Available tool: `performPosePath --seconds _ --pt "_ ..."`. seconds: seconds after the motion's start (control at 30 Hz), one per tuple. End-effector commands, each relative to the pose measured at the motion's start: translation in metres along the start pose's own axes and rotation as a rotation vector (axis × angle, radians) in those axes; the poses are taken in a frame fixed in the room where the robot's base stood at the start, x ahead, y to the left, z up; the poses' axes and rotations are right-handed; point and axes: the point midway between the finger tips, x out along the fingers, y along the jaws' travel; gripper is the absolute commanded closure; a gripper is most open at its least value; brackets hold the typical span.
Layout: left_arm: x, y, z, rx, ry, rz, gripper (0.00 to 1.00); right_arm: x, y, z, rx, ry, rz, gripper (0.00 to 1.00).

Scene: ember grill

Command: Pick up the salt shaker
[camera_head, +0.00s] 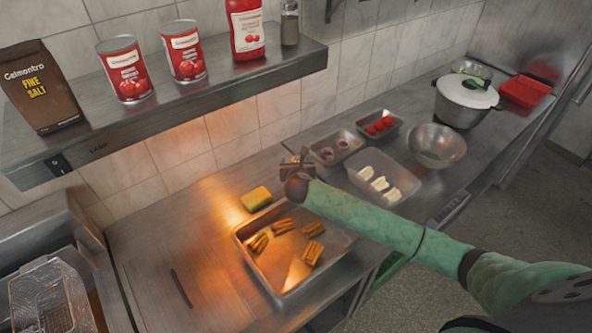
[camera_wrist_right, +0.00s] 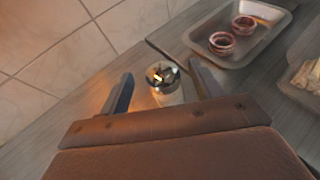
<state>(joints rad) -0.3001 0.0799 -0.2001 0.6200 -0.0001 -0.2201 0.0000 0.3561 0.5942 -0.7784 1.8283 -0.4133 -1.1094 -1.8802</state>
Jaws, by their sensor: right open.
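A small shaker with a shiny metal top (camera_wrist_right: 163,78) stands on the steel counter in the right wrist view. It looks like the salt shaker and sits between the two spread fingers of my right gripper (camera_head: 299,162), with a gap to each finger. My right gripper is open and empty, pointing at the counter near the tiled wall. In the head view the gripper hides most or all of this shaker. My left gripper is not in view.
A tray with grilled pieces (camera_head: 345,238) and a yellow-green sponge (camera_head: 256,198) lie left of my right arm. Trays with onion rings (camera_head: 352,139), tomatoes (camera_head: 397,119) and white pieces (camera_head: 413,180) stand right. A shelf (camera_head: 215,90) with cans hangs above.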

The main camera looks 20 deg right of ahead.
Motion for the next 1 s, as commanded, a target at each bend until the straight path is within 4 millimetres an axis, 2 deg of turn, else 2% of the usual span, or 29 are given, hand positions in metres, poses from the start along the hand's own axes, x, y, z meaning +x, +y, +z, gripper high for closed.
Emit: performPosePath --seconds 0.1,0.3,0.57,0.6,0.87,1.0 --pt "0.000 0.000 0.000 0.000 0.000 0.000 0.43 0.018 -0.002 -0.003 0.001 0.001 -0.002 0.36" --pt "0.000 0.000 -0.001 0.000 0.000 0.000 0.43 0.038 -0.002 -0.002 0.001 0.000 -0.002 0.36" --pt "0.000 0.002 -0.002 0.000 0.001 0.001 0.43 0.041 -0.002 -0.003 0.001 0.000 -0.001 0.36" --pt "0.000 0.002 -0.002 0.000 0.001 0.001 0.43 0.041 -0.002 -0.003 0.001 0.000 -0.001 0.38" --pt "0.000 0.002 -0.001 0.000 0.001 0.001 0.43 0.041 -0.002 -0.003 0.001 0.000 -0.001 0.89" --pt "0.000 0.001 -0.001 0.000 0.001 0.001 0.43 0.041 -0.002 -0.002 0.001 0.000 0.000 0.90"
